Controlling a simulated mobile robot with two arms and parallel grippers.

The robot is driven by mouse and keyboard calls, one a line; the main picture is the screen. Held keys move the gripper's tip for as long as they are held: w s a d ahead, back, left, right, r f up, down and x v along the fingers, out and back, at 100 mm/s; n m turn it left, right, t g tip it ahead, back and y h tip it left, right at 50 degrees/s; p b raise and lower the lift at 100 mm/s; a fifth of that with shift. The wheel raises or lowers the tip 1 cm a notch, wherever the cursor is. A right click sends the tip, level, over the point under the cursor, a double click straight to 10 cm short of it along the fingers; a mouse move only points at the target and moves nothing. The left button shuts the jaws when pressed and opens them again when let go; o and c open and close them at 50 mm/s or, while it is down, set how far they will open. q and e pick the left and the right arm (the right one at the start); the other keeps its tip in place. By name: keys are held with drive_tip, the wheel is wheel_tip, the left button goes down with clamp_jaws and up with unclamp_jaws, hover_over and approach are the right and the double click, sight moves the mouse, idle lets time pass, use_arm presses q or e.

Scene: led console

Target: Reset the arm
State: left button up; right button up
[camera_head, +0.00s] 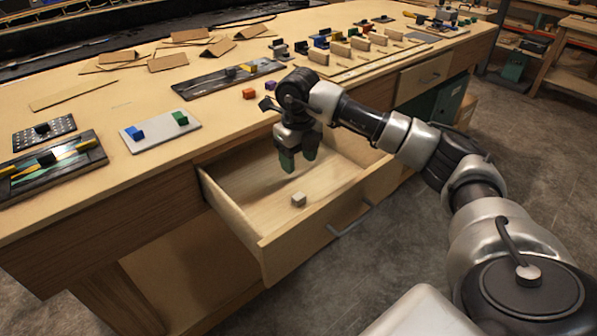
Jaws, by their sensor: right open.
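My right arm reaches in from the right, and its gripper (298,162) hangs pointing down over the open drawer (251,224). The gripper's greenish fingers are apart and hold nothing. A small pale cube (298,199) lies on the drawer's floor, below and apart from the fingertips. The drawer is pulled out from the front of the wooden workbench (110,105). My left gripper does not show.
On the bench are a grey plate (160,136) with blue and green blocks, a dark tray (52,168), an orange cube (249,94) and several wooden pieces. A closed drawer (424,77) is further right. Bare floor (420,235) lies in front.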

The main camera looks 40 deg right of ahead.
drive_tip(key=shift+r, duration=0.3)
